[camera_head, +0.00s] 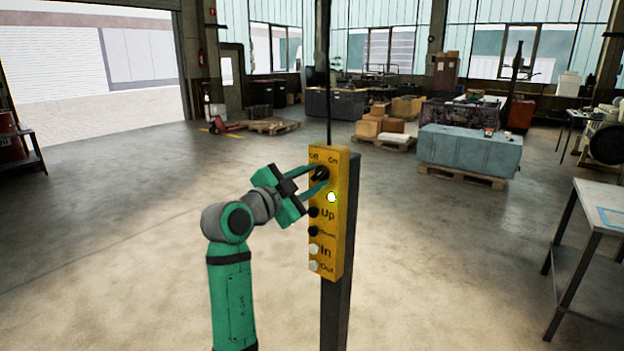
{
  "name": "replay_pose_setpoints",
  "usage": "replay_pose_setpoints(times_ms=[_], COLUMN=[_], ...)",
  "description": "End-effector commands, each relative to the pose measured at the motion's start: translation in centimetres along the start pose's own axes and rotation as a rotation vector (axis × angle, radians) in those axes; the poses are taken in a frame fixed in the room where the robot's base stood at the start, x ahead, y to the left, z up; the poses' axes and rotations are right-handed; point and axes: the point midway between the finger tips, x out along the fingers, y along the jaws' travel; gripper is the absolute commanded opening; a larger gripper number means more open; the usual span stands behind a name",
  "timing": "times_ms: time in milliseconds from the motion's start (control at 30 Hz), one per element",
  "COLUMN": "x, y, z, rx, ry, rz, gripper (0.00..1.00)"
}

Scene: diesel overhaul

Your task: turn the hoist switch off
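The yellow hoist control box (342,215) stands upright on a dark post in the middle of the view. Near its top is the black rotary switch knob (321,173), with "Off" at its upper left and "On" at its upper right. The knob seems to lean toward "On", but it is partly covered by my fingers. A round lamp (332,197) below it glows bright. My gripper (318,178) comes from the left, its two green fingers apart on either side of the knob. I cannot tell whether they press on it.
Below the lamp are black Up and Down buttons (313,221) and pale In and Out buttons (313,257). A metal table (590,205) stands at the right. Pallets with boxes and a grey block (468,150) are farther back. The floor around the post is clear.

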Motion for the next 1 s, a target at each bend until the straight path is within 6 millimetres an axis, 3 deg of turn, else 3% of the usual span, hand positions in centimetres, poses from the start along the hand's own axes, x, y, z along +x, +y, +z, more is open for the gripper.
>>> replay_pose_setpoints(times_ms=[67, 200, 633, 1000], x=[-0.02, -0.03, -0.03, -0.04], y=[0.0, 0.0, 0.06, 0.02], z=[0.0, 0.01, 0.01, 0.05], rx=[0.0, 0.0, -0.05, -0.317], ry=[0.0, 0.0, 0.0, -0.001], rz=[0.0, 0.0, 0.002, 0.002], gripper=[0.31, 0.0, 0.0, 0.0])
